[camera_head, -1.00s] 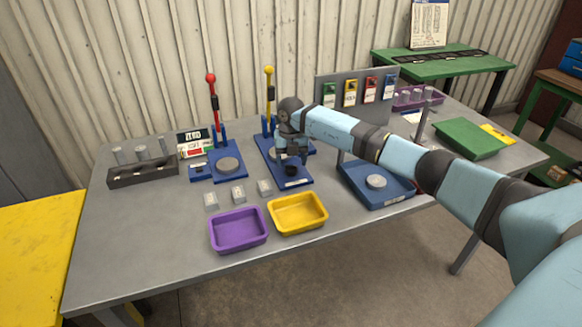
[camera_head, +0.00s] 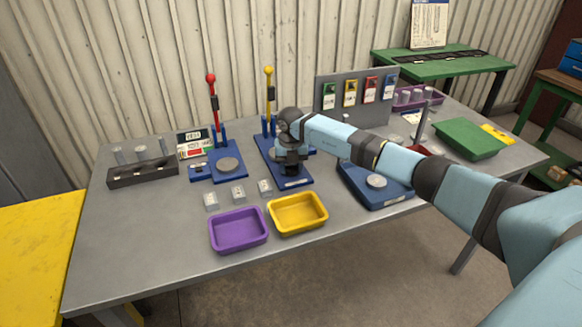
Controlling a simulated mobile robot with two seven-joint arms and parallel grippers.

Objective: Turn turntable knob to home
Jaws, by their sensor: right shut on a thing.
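The turntable stands on a blue base (camera_head: 296,183) with a yellow-ball lever (camera_head: 269,90) at its back. The small black turntable knob (camera_head: 291,171) sits near the front of this base. My right gripper (camera_head: 290,164) reaches down over the knob and is shut on it. The fingers and wrist hide most of the knob and part of the turntable, so I cannot tell which way the knob points. My left gripper is not in view.
Left is a blue base (camera_head: 230,178) with a red-ball lever (camera_head: 211,95). A purple tray (camera_head: 238,246) and a yellow tray (camera_head: 298,229) stand in front, with small metal blocks behind. Another blue base (camera_head: 374,200) lies right, below my arm.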

